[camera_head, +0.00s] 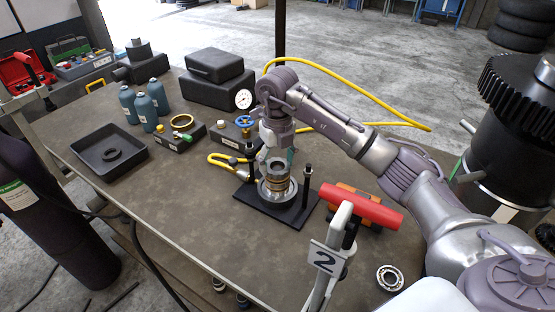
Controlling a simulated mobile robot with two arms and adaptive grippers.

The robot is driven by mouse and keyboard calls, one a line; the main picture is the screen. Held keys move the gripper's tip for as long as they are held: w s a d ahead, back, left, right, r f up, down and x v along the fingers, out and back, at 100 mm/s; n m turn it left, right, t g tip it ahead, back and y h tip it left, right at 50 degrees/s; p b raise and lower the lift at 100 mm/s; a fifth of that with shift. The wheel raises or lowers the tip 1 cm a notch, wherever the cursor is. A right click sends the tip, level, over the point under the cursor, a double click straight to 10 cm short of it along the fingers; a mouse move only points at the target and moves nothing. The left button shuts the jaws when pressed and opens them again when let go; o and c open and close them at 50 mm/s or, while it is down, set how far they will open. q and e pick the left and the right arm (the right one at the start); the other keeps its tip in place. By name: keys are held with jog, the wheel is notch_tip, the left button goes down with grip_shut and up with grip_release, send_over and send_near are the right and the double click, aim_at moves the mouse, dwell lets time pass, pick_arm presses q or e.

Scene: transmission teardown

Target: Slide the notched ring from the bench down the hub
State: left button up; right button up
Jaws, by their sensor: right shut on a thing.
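The hub (278,186) stands upright on a black base plate (296,216) near the bench's middle, with brass-coloured bands round its upper part. My right gripper (279,157) points down over the hub's top and is shut. A dark grey ring (278,168) shows at the fingertips, at the top of the hub; it looks like the notched ring. Its notches are too small to make out, and the gripper partly hides it. I cannot tell how far it sits over the hub.
Black posts (307,172) rise from the base plate close to the hub.

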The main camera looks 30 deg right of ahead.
jog(key=shift+f, duration=0.2)
jog(key=o, duration=1.5)
jog(key=shift+r, duration=0.1)
notch_tip(320, 180, up, 19)
jog(key=p, duration=0.5)
jog(key=shift+p, duration=0.4)
